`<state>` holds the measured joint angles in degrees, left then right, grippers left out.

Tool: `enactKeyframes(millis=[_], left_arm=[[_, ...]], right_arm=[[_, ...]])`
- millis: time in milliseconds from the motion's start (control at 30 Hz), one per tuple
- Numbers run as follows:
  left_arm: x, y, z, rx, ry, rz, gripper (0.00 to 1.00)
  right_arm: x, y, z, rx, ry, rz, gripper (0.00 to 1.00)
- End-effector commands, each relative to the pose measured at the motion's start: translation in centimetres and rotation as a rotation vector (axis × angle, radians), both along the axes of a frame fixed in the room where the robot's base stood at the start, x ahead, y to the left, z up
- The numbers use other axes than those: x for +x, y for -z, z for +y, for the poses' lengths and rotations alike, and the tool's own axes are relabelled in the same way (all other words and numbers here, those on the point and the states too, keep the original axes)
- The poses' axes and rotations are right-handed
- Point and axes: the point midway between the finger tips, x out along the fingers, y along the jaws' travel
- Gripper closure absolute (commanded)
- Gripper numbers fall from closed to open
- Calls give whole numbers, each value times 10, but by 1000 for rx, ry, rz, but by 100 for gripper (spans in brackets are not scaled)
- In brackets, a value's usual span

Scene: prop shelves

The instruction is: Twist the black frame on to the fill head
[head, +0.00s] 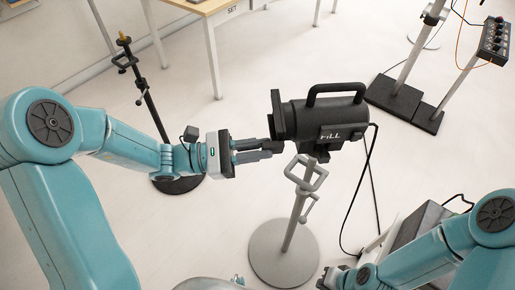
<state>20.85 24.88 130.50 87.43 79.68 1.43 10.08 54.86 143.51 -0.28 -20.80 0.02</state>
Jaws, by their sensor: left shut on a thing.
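The fill head (325,121) is a black lamp with a top handle and the word FILL on its side, held on a grey stand (297,205). The black frame (277,112) is a flat dark plate at the lamp's left-facing front, seen nearly edge-on. It appears against the front; whether it is seated I cannot tell. My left gripper (275,147) reaches in from the left and is shut on the frame's lower edge. My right gripper (334,279) is low at the bottom, away from the lamp; its fingers are too small to read.
A thin black stand (145,90) rises behind my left arm. A table marked SET (210,8) is at the back. At the right are a stand on dark base plates (405,103) and a control box (493,42). A black cable (366,180) hangs from the lamp.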

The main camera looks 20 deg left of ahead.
Motion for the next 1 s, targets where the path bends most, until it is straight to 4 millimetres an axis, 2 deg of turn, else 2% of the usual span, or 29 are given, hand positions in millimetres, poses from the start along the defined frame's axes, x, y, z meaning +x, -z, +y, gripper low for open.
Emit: enactKeyframes(millis=[333,1000], left_arm=[[0,1,0,1,1,-5,100],[5,14,2,99,1,-203,100]], right_arm=[[0,1,0,0,0,0,100],[0,39,0,0,0,0,100]])
